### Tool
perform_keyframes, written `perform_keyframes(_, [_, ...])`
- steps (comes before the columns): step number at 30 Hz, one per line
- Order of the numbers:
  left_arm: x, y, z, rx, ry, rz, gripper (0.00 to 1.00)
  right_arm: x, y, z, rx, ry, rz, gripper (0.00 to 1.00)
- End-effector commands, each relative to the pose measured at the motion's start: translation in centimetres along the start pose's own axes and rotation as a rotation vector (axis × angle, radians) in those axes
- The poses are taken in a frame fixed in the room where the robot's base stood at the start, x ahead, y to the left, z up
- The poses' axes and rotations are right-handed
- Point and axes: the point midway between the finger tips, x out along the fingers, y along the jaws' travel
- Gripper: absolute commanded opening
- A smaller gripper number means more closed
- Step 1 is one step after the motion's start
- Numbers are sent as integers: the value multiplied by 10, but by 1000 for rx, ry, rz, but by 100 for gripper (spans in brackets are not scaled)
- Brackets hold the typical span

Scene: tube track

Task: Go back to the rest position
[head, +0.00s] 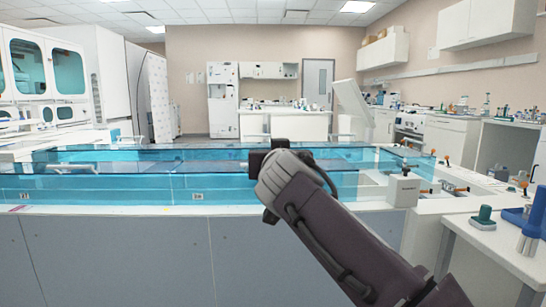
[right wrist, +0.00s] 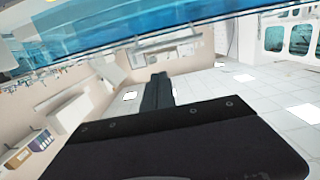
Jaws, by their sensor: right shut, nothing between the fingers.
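My right arm comes in from the lower right of the head view and reaches up over the front edge of the blue water tank (head: 110,188). Its wrist end is in front of the tank's middle, and the fingers are mostly hidden behind the wrist there. In the right wrist view my right gripper (right wrist: 159,88) shows as dark fingers closed together with nothing between them. Blue tank glass or water (right wrist: 190,32) crosses the top of that view, which is strongly tilted. My left gripper is in neither view.
A white box-shaped device (head: 403,190) stands at the tank's right end. A side counter (head: 500,245) at the lower right bears a green-topped item (head: 484,215) and a blue stand (head: 535,225). White cabinets and benches line the room behind.

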Motion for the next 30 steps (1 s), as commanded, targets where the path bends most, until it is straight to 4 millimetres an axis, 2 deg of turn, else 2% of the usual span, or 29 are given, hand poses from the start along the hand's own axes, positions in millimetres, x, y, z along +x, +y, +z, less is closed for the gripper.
perform_keyframes(1, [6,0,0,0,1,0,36,-10,-1,4,-1,2,-3,0])
perform_keyframes(4, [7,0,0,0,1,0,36,-24,-1,5,-1,2,-2,0])
perform_keyframes(11, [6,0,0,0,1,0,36,-32,1,4,1,4,2,0])
perform_keyframes(14, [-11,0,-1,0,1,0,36,-28,22,-14,4,4,46,0])
perform_keyframes(15, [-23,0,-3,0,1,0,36,-24,39,-26,6,2,82,0])
perform_keyframes(16, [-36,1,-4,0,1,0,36,-18,56,-30,-2,-17,121,0])
perform_keyframes(17, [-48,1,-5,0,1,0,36,-11,73,-22,-12,-61,161,0])
perform_keyframes(18, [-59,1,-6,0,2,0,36,-3,92,2,-12,-139,200,0])
perform_keyframes(20, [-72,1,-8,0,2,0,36,3,116,45,-3,-266,240,0])
perform_keyframes(21, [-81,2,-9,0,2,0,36,3,130,75,0,-353,260,0])
perform_keyframes(23, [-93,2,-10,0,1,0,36,-4,148,122,6,-492,281,0])
perform_keyframes(24, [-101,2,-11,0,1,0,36,-14,159,155,12,-589,292,0])
perform_keyframes(26, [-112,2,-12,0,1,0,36,-36,171,204,25,-735,298,0])
perform_keyframes(27, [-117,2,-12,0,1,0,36,-54,177,235,37,-827,297,0])
perform_keyframes(30, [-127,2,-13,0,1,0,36,-104,181,299,71,-1025,278,0])
